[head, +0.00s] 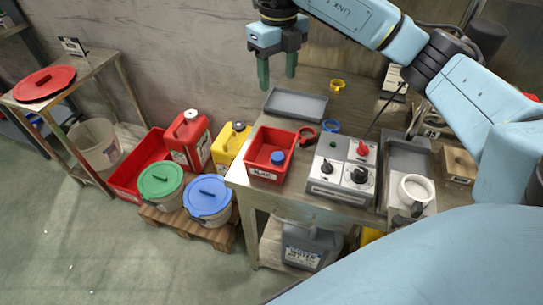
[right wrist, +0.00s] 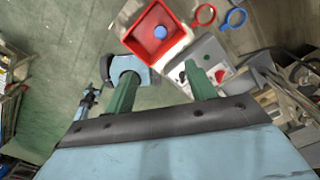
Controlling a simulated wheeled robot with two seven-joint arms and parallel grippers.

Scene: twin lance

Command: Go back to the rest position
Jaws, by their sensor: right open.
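My right gripper (head: 277,74) is high at the top middle of the head view, with its arm reaching in from the right. Its two green fingers point down, apart and with nothing between them. The fingers also show in the right wrist view (right wrist: 163,88), spread and empty.
The bench holds a red bin (head: 262,166), a grey tray (head: 296,103), a grey control box (head: 325,183) with knobs, and a white mug (head: 412,190). Lidded green (head: 160,180) and blue (head: 208,196) buckets stand on a pallet at left. The floor at lower left is clear.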

